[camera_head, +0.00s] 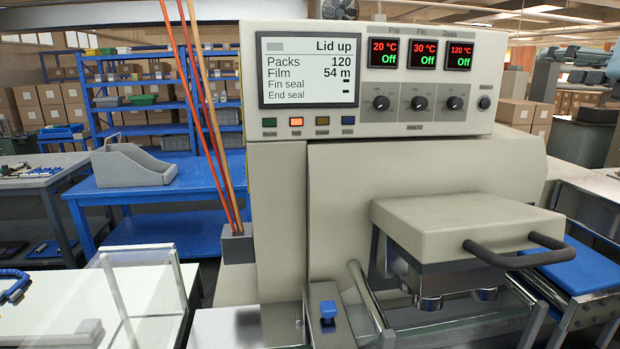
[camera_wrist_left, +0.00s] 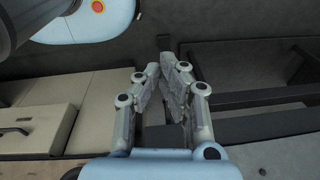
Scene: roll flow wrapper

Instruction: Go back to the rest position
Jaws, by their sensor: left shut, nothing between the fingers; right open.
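My left gripper (camera_wrist_left: 164,78) shows in the left wrist view with its fingers drawn together and nothing held between them. Dark floor and dark frame bars lie behind it. I cannot make out either gripper in the head view. The flow wrapper (camera_head: 275,210) stands in front of me with its display (camera_head: 309,70) reading "Lid up". Its beige lid block (camera_head: 468,222) has a dark handle (camera_head: 515,250) on the front. The three temperature readouts show "Off".
A clear-panelled guard (camera_head: 118,300) stands on the white surface at lower left. A blue bench (camera_head: 160,205) with a grey bin (camera_head: 131,166) is behind it. A conveyor with a blue plate (camera_head: 585,268) is at right. Beige panels (camera_wrist_left: 85,105) lie left of my left gripper.

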